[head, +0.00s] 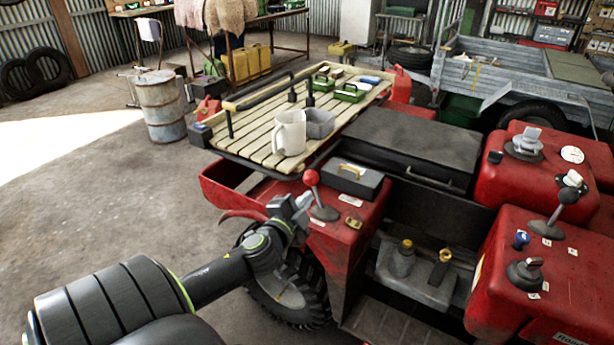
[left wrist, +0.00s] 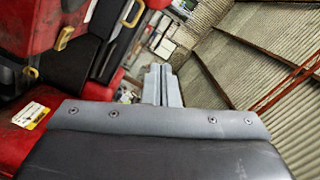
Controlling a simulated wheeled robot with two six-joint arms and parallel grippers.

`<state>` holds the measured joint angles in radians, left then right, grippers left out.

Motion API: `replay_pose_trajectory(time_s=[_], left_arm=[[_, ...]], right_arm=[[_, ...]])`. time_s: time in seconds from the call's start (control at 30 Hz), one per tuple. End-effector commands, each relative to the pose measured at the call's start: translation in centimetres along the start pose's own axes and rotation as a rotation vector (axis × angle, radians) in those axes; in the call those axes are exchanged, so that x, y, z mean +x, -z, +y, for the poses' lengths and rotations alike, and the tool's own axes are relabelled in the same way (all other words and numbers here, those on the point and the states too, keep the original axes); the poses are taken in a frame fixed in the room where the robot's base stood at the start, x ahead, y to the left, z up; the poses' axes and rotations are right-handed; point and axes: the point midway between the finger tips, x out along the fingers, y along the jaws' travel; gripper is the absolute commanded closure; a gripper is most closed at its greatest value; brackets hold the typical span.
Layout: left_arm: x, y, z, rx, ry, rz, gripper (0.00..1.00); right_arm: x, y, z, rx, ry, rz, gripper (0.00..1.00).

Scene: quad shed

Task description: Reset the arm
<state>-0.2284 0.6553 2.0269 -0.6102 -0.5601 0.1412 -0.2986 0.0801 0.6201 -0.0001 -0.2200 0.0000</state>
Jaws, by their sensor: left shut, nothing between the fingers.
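My left arm (head: 225,275) comes in from the lower left in the head view. Its gripper (head: 303,201) is beside the lever with the red knob (head: 312,178) on the red vehicle body. In this view the fingertips overlap the lever's base; I cannot tell whether they touch it. In the left wrist view the two grey fingers (left wrist: 160,84) are together with nothing between them, against a background of shed wall and roof. My right gripper is in neither view.
A slatted rack (head: 255,143) carries a white mug (head: 289,133), a grey bin (head: 319,123) and green trays. A dark box with a yellow handle (head: 349,181) sits behind the lever. A tyre (head: 300,293) is below the gripper. Open concrete floor (head: 90,205) lies to the left.

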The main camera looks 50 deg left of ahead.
Motion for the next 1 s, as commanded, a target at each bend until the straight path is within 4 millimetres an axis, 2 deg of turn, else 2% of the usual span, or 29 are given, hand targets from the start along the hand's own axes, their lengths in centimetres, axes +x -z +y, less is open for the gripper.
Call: replay_pose_trajectory(time_s=[0.43,0.57,0.67,0.77,0.87,1.0], left_arm=[[0.1,-0.1,0.1,-0.001,-0.002,-0.003,1.0],[0.3,-2.2,2.2,-0.02,-0.041,-0.049,1.0],[0.3,-5.9,6.2,-0.058,-0.114,-0.134,1.0],[-0.6,-10.5,11.7,-0.115,-0.21,-0.244,1.0],[-2.7,-14.8,17.5,-0.18,-0.307,-0.356,1.0],[-7.5,-19.9,25.7,-0.274,-0.438,-0.513,1.0]], right_arm=[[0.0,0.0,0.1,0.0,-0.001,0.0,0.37],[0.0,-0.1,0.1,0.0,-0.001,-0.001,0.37],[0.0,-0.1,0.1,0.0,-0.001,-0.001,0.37],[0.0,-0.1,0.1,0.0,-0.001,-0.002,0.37],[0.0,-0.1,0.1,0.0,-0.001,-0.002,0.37],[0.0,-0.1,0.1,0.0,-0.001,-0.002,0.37]])
